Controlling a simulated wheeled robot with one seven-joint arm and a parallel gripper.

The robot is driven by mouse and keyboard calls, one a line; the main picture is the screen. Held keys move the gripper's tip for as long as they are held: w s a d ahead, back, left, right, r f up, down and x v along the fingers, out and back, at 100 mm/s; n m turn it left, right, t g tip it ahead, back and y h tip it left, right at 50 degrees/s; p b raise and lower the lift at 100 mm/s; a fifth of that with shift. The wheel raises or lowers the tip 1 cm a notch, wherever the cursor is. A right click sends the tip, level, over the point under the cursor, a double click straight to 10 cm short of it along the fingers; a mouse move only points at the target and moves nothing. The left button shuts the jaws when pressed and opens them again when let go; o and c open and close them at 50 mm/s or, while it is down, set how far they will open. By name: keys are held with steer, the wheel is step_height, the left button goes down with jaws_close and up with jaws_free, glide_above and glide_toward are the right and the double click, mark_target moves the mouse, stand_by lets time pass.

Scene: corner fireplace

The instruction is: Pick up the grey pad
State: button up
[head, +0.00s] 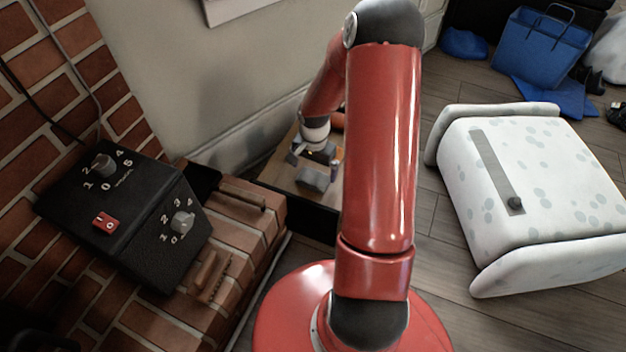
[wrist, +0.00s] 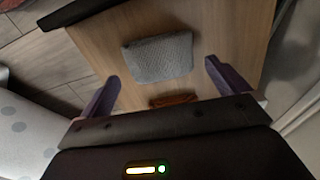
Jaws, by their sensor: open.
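The grey pad (wrist: 158,58) is a small flat woven piece lying on a wooden board (wrist: 98,40). In the wrist view it lies beyond my fingertips, roughly centred between them. In the head view the grey pad (head: 313,180) lies on the wooden surface (head: 283,170), just below my gripper in the picture. My gripper (wrist: 162,73) is open and empty, its two purple-grey fingers spread on either side. In the head view my gripper (head: 315,158) is small and partly hidden by my red arm.
An orange-brown object (wrist: 172,99) lies on the board near the gripper. A black control box (head: 125,215) stands on the brick ledge at left. A white spotted seat (head: 540,190) stands at right. A blue bag (head: 540,48) is at the back right. Wooden floor lies between.

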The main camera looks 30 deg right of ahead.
mark_target(313, 175)
steer(key=f, duration=0.3)
steer(key=shift+s+a+f+b, duration=0.1)
steer(key=shift+a+f+b, duration=0.1)
steer(key=shift+f+b, duration=0.15)
steer(key=c, duration=0.8)
steer(key=shift+r, duration=0.1)
step_height(313, 175, up, 20)
steer(key=p, duration=0.4)
